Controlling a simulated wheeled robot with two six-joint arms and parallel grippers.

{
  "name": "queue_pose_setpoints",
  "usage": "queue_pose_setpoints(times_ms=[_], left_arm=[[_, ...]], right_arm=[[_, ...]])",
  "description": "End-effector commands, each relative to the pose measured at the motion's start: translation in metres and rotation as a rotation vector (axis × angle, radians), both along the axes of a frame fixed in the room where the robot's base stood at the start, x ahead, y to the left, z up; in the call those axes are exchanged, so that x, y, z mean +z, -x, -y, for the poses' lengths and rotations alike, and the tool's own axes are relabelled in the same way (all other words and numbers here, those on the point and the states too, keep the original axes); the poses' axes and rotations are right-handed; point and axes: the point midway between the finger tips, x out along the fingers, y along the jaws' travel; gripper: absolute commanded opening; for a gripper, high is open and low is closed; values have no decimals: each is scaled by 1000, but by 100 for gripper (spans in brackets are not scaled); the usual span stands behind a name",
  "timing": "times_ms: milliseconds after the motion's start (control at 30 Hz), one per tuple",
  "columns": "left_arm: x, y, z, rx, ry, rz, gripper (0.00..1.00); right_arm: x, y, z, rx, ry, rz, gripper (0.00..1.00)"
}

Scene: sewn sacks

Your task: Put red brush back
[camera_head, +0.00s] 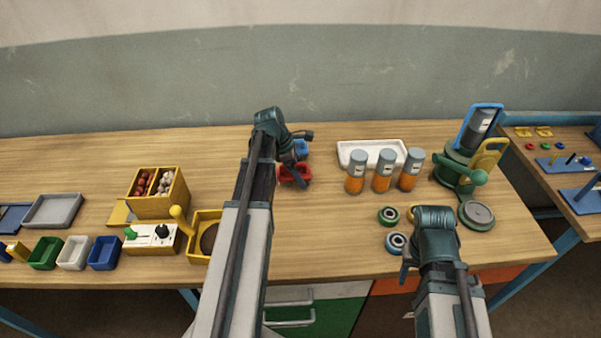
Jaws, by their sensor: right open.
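A red object (291,174) lies at the back middle of the bench, partly hidden by my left gripper. I cannot tell whether it is the red brush or a holder. A blue object (301,147) shows just behind it. My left gripper (301,168) is over the red object, and its fingers are too small and dark to read. Whether it touches the red object is unclear. My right gripper (405,265) is open, low near the bench's front edge, largely hidden by its own wrist. No clear brush shape shows.
Several orange-grey cylinders (383,171) stand before a white tray (351,147). Rollers (388,216) lie near my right arm. A green press (458,171) stands right. A yellow box (158,207), small bins (75,253) and a grey tray (53,211) fill the left.

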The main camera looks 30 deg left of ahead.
Motion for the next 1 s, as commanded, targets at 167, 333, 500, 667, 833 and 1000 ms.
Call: queue_pose_setpoints(times_ms=[167, 333, 500, 667, 833, 1000], left_arm=[[0, 0, 0, 0, 0, 0, 89], [5, 0, 0, 0, 0, 0, 89], [18, 2, -4, 1, 0, 0, 89], [39, 6, -10, 1, 0, 0, 89], [65, 12, -18, 1, 0, 0, 89], [91, 18, -27, 2, 0, -1, 89]], right_arm=[[0, 0, 0, 0, 0, 0, 50], [5, 0, 0, 0, 0, 0, 50], [18, 0, 0, 0, 0, 0, 50], [39, 0, 0, 0, 0, 0, 50], [65, 0, 0, 0, 0, 0, 50], [91, 0, 0, 1, 0, 0, 50]])
